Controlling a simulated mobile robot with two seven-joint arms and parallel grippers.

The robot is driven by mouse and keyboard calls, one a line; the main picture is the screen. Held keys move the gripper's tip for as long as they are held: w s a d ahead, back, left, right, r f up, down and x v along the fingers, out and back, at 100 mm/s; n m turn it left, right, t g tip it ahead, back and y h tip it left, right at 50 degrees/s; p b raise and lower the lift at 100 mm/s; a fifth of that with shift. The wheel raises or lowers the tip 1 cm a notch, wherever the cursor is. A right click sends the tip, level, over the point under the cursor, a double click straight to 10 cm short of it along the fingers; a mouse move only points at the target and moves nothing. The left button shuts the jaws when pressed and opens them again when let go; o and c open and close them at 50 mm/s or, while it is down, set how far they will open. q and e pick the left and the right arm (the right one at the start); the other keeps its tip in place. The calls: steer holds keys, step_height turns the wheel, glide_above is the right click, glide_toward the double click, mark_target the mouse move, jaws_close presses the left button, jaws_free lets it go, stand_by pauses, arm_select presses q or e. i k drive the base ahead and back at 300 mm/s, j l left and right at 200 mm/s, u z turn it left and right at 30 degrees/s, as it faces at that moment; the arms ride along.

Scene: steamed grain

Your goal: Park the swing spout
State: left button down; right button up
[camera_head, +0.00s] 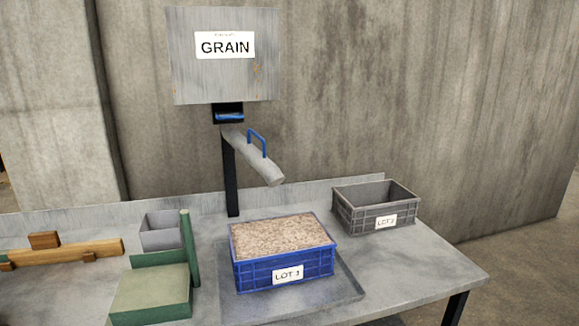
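The swing spout (256,158) is a grey tube with a blue handle (257,143) on its upper side. It hangs below a grey metal box labelled GRAIN (224,75) and slants down to the right. Its open end is above the back of a blue crate (284,269) labelled LOT 1 or LOT 3; the digit is hard to read. The crate is filled with pale grain (279,238). A blue part (229,117) shows at the outlet under the box. Neither of my grippers is in view.
The blue crate stands on a shallow grey tray (345,289) on the metal table (425,266). A grey crate (362,216), LOT 2, stands at the back right. A green stand (152,293), a small grey bin (160,232) and a wooden piece (70,253) are on the left.

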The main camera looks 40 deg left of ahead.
mark_target(273, 175)
steer(key=i+l+u, duration=0.35)
steer(key=i, duration=0.2)
steer(key=i+l+u, duration=0.35)
steer(key=i, duration=0.25)
